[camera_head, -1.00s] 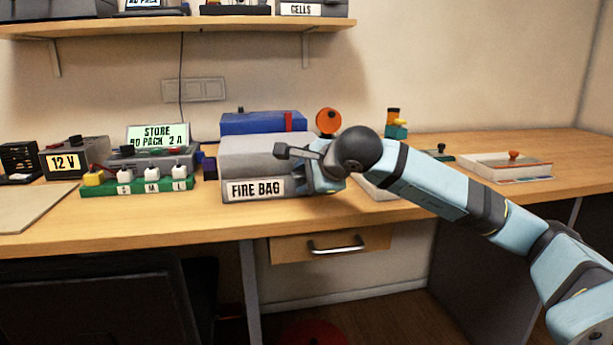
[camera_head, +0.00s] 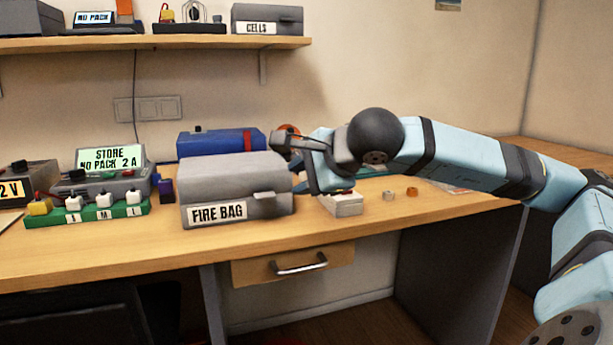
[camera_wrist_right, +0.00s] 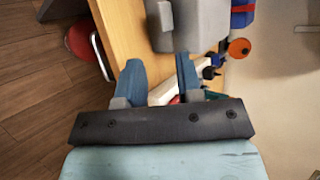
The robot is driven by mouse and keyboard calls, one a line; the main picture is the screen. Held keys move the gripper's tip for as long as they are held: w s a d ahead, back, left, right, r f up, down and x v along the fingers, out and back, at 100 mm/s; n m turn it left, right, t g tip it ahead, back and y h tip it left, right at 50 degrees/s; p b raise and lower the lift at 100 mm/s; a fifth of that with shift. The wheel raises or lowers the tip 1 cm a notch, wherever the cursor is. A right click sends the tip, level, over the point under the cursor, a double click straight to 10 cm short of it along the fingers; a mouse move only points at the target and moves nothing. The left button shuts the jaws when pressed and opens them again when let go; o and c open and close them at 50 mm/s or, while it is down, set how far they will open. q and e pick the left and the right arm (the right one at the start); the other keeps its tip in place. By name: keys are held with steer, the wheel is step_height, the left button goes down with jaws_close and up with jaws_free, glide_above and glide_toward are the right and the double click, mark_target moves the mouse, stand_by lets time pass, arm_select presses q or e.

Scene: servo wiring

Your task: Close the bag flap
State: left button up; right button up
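The grey fire bag (camera_head: 235,172) stands on the desk with its "FIRE BAG" label facing front. Its flap lies flat across the top and looks closed, and a small grey tab (camera_head: 264,197) sticks out at the front right. The bag also shows at the top of the right wrist view (camera_wrist_right: 195,22). My right gripper (camera_head: 314,178) is just right of the bag, apart from it as far as I can tell. In the right wrist view its two blue fingers (camera_wrist_right: 160,75) are spread with nothing gripped. My left gripper is out of view.
A small white box (camera_head: 345,205) sits below and beside my right gripper. A blue case (camera_head: 215,143) is behind the bag. A green board (camera_head: 95,210) with several connectors lies to the left. The desk front (camera_head: 400,222) is mostly clear.

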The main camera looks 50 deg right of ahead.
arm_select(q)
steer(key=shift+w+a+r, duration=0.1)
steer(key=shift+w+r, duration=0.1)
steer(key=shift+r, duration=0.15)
arm_select(e)
steer(key=shift+s+r, duration=0.35)
steer(key=shift+s, duration=0.15)
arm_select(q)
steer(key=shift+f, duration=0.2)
